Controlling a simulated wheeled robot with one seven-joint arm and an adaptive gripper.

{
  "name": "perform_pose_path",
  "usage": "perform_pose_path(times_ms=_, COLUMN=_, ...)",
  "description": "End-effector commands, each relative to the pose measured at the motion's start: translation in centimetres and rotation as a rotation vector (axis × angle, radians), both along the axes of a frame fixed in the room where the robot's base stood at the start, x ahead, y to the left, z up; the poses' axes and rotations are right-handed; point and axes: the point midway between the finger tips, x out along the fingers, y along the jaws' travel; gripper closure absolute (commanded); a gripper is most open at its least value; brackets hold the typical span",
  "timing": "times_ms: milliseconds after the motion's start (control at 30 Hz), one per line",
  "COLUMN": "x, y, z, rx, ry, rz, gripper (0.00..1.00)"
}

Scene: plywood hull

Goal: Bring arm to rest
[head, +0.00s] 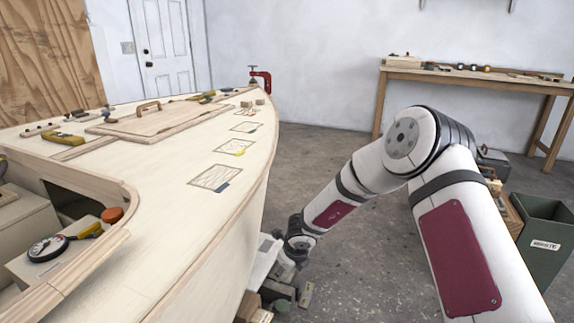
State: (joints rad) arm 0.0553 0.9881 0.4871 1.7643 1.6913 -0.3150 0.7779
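My arm (345,205) is raised at its elbow on the right and slopes down to the left, toward the floor beside the plywood hull (215,215). My gripper (284,268) is at the low end of the arm, close to the hull's right side and below its deck edge. It is small and crowded by objects behind it, so its fingers do not show clearly. I cannot tell whether it is open or shut, or whether it touches the hull.
Deck patches (215,178), a hatch board (150,118) and a red clamp (262,78) are on the hull. A tape measure or gauge (48,248) sits in the cockpit. Boxes (278,291) lie low beside the hull. A workbench (470,76) and green bin (541,235) stand right. Mid-floor is open.

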Motion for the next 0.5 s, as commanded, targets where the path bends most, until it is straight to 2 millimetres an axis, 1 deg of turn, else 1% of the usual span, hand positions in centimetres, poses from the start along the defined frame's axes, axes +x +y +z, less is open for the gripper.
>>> perform_pose_path(times_ms=33, x=0.8, y=0.2, z=2.7, rx=-0.003, ry=-0.058, rz=0.07, gripper=0.48)
perform_pose_path(times_ms=67, x=1.1, y=0.4, z=4.2, rx=-0.004, ry=-0.092, rz=0.12, gripper=0.48)
perform_pose_path(times_ms=100, x=1.5, y=0.6, z=6.3, rx=-0.007, ry=-0.138, rz=0.19, gripper=0.48)
perform_pose_path(times_ms=167, x=1.6, y=1.0, z=9.5, rx=-0.015, ry=-0.204, rz=0.301, gripper=0.48)
perform_pose_path(times_ms=200, x=1.5, y=1.3, z=11.6, rx=-0.023, ry=-0.246, rz=0.376, gripper=0.48)
perform_pose_path(times_ms=233, x=1.3, y=1.4, z=13.1, rx=-0.031, ry=-0.274, rz=0.431, gripper=0.48)
perform_pose_path(times_ms=300, x=0.5, y=1.8, z=16.4, rx=-0.051, ry=-0.335, rz=0.561, gripper=0.48)
perform_pose_path(times_ms=367, x=-0.6, y=2.0, z=19.1, rx=-0.072, ry=-0.381, rz=0.67, gripper=0.48)
perform_pose_path(times_ms=400, x=-1.4, y=2.1, z=20.8, rx=-0.088, ry=-0.408, rz=0.744, gripper=0.48)
perform_pose_path(times_ms=467, x=-3.0, y=2.1, z=23.1, rx=-0.113, ry=-0.443, rz=0.853, gripper=0.48)
perform_pose_path(times_ms=500, x=-4.1, y=2.0, z=24.6, rx=-0.132, ry=-0.464, rz=0.924, gripper=0.48)
